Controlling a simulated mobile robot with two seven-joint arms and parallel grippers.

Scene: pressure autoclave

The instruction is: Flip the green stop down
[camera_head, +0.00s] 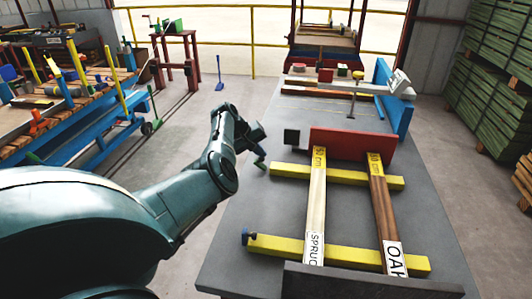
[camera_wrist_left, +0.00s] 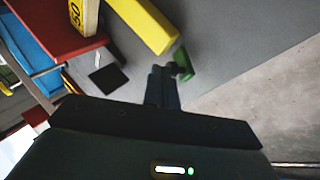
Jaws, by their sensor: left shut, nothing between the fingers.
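The green stop (camera_head: 261,165) is at the left edge of the grey table, near the left end of the far yellow bar. In the left wrist view the green stop (camera_wrist_left: 185,61) shows beside a small dark round part. My left gripper (camera_head: 258,150) is right above the stop in the head view. In the left wrist view the left gripper (camera_wrist_left: 162,72) has its fingers together, with nothing between them, and their tips are close beside the stop. I cannot tell whether they touch it. My right gripper is in neither view.
Two yellow bars (camera_head: 337,254) carry a spruce board (camera_head: 315,205) and an oak board (camera_head: 383,212) on the grey table (camera_head: 245,238). A red plate (camera_head: 352,143) stands across their far ends. A small black square (camera_head: 291,138) is near the stop.

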